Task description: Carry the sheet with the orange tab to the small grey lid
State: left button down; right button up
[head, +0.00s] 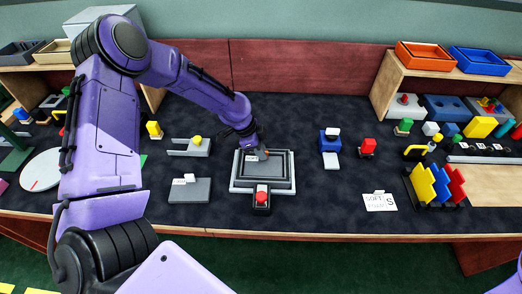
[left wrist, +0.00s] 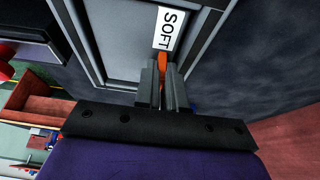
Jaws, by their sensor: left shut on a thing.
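The grey sheet (head: 272,172) lies flat within a lighter grey frame (head: 236,184) at the middle of the table. In the left wrist view the sheet (left wrist: 115,45) bears a white label reading SOFT, with the orange tab (left wrist: 165,60) beside it. My left gripper (head: 258,153) is at the sheet's far edge; in the left wrist view its fingers (left wrist: 165,83) are shut on the orange tab. A flat grey piece (head: 189,192) with a small white tag lies to the left of the frame; I cannot tell whether it is the small grey lid. My right gripper is out of view.
A black box with a red button (head: 261,199) stands at the frame's front. A white card (head: 380,202) and yellow and blue upright pieces (head: 423,186) are to the right. A wooden shelf (head: 388,82) stands at the back right. Dark table between these is mostly clear.

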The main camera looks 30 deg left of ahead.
pick_arm(q)
jog(key=shift+f, duration=0.15)
jog(key=c, duration=1.2)
grip_release()
jog(key=shift+r, duration=0.2)
jog(key=v, duration=1.2)
